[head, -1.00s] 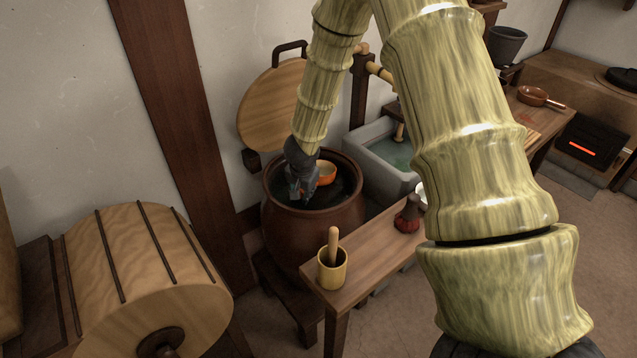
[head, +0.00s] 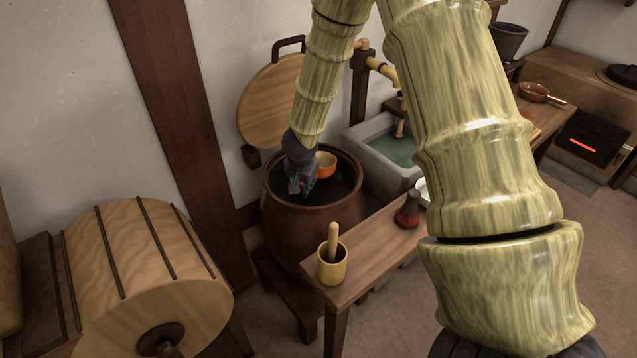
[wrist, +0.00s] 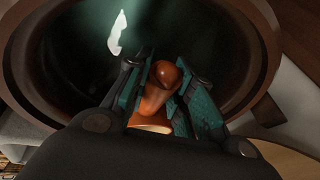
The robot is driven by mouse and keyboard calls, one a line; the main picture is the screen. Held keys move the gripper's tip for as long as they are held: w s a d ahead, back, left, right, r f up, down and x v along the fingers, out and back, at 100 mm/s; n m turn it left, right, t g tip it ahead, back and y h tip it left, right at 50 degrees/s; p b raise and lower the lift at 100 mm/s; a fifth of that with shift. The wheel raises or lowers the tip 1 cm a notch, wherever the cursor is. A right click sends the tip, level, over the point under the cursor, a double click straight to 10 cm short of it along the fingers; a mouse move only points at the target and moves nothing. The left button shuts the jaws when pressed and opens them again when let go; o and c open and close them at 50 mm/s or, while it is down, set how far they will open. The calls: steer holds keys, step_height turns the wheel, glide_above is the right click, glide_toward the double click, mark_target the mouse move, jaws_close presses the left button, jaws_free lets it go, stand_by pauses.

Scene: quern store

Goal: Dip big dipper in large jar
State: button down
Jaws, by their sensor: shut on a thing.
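The large jar (head: 295,228) is a brown, round-bodied vessel with a wide open mouth, standing against the wall. Its inside is dark, and in the wrist view its rim (wrist: 268,45) curves around a dark green interior with a pale glint. My gripper (head: 303,188) is at the jar's mouth, pointing down inside the rim. It is shut on the big dipper (head: 326,163), whose orange cup shows just right of the fingers. In the wrist view the dipper's orange-brown handle (wrist: 160,88) sits between the teal finger pads. Whether the cup touches liquid cannot be told.
A round wooden lid (head: 270,105) leans on the wall behind the jar. A stone basin (head: 370,145) stands close right. A wooden drum (head: 150,275) stands left.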

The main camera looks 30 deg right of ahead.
steer(key=shift+r+t+h+b, duration=0.3)
steer(key=shift+r+h+b, duration=0.35)
steer(key=shift+b, duration=0.8)
steer(key=shift+r, duration=0.2)
steer(key=shift+r+p, duration=3.2)
steer(key=shift+p, duration=0.8)
steer(key=shift+a+y, duration=0.1)
steer(key=shift+y, duration=0.15)
stand_by(0.4)
